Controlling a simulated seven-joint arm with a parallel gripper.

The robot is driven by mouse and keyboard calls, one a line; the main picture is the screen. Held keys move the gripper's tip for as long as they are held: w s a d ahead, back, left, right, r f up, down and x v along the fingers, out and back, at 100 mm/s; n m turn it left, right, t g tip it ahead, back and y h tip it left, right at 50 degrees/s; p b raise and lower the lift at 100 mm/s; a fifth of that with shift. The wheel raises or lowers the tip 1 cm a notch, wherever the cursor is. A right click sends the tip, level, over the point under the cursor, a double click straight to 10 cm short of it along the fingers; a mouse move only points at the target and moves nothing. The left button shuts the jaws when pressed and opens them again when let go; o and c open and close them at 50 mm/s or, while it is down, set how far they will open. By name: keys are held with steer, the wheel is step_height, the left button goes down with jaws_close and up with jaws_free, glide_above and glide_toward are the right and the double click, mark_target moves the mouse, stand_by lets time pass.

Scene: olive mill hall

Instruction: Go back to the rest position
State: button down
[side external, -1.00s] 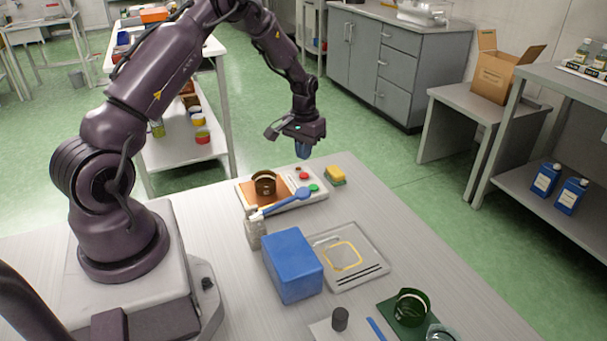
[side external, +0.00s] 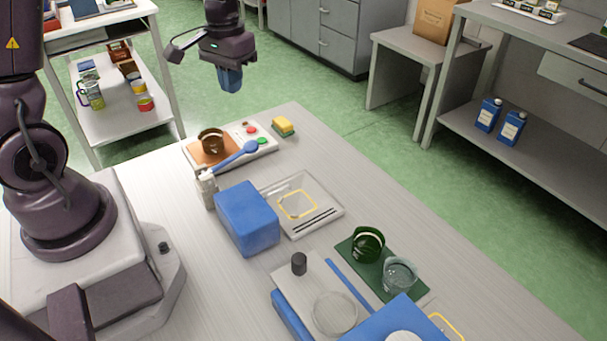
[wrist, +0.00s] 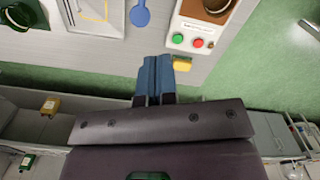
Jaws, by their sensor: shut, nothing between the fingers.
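My gripper (side external: 230,80) hangs in the air above and beyond the far end of the work table (side external: 400,225), pointing down. Its blue fingers are together with nothing between them. In the wrist view the closed fingers (wrist: 155,78) show against the table's edge and the green floor. My gripper touches nothing.
Near the far table end are a tray with red and green buttons (side external: 262,148), a yellow sponge (side external: 283,126) and a blue spoon (side external: 235,158). A blue box (side external: 246,217), clear tray (side external: 325,212), green mat with cups (side external: 350,252) and scale (side external: 295,285) lie nearer.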

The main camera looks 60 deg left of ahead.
steer(key=s+d+r+m+t, duration=0.4)
steer(key=s+d+r+t, duration=0.1)
steer(key=s+d+r, duration=0.7)
steer(key=shift+s+d+r, duration=0.25)
steer(key=shift+d+r, duration=0.1)
